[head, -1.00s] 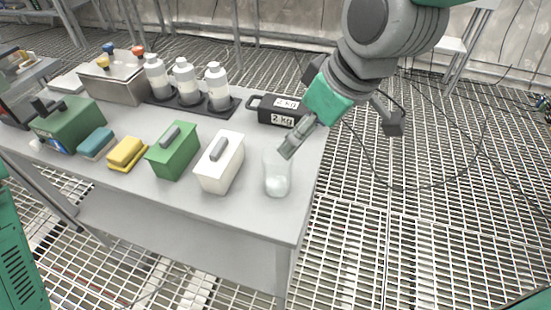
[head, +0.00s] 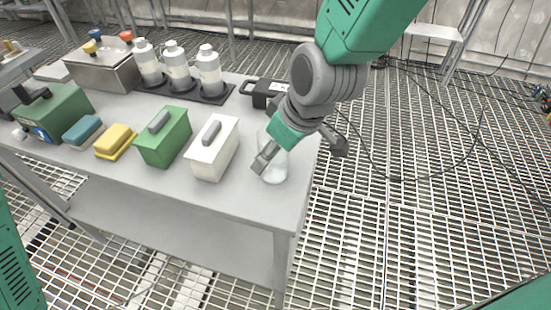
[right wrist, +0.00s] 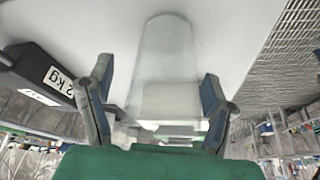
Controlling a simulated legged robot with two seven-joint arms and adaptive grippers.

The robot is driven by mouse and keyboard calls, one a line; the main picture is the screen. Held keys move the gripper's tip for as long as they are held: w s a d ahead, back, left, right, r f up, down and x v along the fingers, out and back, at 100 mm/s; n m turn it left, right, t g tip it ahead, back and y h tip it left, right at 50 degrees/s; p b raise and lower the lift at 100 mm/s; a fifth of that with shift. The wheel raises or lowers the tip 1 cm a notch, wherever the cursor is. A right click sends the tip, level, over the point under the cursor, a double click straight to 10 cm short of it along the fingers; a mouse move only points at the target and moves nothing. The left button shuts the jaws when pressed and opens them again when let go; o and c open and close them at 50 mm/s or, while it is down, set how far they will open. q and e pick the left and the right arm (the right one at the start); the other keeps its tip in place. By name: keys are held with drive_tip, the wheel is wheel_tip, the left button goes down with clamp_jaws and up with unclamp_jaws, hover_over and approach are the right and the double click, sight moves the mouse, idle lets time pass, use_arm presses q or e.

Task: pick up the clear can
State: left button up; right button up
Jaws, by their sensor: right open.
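The clear can (head: 275,170) stands upright near the front right corner of the grey table, partly hidden by my right gripper (head: 262,160) in the head view. It has a whitish lower part. In the right wrist view the clear can (right wrist: 166,60) lies between the two spread fingers of my open right gripper (right wrist: 158,100), with a gap on each side. The fingers are not closed on it. My left gripper does not show in the head view.
On the table (head: 240,200), a white box (head: 215,150) with a grey handle stands just left of the can. A green box (head: 163,138) is farther left. A black 2 kg weight (head: 262,92) sits behind the can; it also shows in the right wrist view (right wrist: 45,75). Bottles (head: 208,72) stand at the back.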

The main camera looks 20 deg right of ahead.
drive_tip(key=shift+a, duration=0.5)
drive_tip(key=shift+d, duration=0.1)
drive_tip(key=c, duration=1.3)
drive_tip(key=shift+o, duration=0.2)
drive_tip(key=shift+d+f, duration=0.1)
drive_tip(key=shift+d, duration=0.1)
drive_tip(key=shift+s, duration=0.1)
